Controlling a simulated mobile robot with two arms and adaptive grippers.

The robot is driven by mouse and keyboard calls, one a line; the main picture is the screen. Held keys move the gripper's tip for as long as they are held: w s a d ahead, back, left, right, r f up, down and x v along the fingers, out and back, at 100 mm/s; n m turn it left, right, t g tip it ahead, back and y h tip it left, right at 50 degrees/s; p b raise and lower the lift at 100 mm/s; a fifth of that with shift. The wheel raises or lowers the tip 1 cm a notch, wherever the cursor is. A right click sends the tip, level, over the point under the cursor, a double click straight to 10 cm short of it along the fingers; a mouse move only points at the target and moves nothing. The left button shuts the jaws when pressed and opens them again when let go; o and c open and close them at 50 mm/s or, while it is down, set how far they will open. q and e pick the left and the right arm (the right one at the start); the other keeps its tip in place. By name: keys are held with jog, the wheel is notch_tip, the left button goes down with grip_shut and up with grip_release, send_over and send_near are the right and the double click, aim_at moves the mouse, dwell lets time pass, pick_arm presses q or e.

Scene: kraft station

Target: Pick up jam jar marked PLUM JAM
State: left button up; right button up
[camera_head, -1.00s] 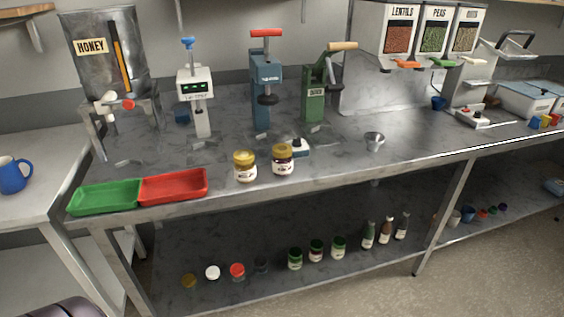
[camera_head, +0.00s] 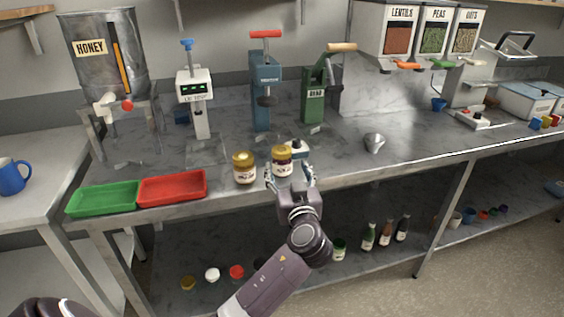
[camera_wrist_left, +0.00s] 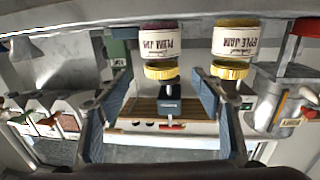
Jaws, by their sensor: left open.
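The plum jam jar (camera_head: 282,163), with a gold lid, dark contents and a white label, stands on the metal worktop near its front edge. Its PLUM JAM label (camera_wrist_left: 160,42) reads upside down in the left wrist view. My left gripper (camera_head: 290,177) is open at the front of this jar, one finger to each side. In the left wrist view the gripper (camera_wrist_left: 162,88) shows its fingers spread wide, the plum jar lined up between them, without visible contact. The similar apple jam jar (camera_head: 244,170) stands just left; its label (camera_wrist_left: 235,42) shows beyond the other finger.
Green (camera_head: 103,198) and red (camera_head: 172,188) trays lie left on the worktop. A metal cup (camera_head: 374,143) is to the right. Jars and bottles (camera_head: 385,233) stand on the lower shelf.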

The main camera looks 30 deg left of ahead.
aim_at(283, 155)
pick_arm(q)
jog(key=x, duration=0.2)
jog(key=p+x, duration=0.1)
jog(key=x, duration=0.1)
jog(key=r+p+x, duration=0.1)
jog(key=x, duration=0.2)
jog(key=shift+a, duration=0.2)
jog(key=shift+w+a+f, duration=0.1)
jog(key=shift+w+a, duration=0.15)
jog(key=c, duration=1.6)
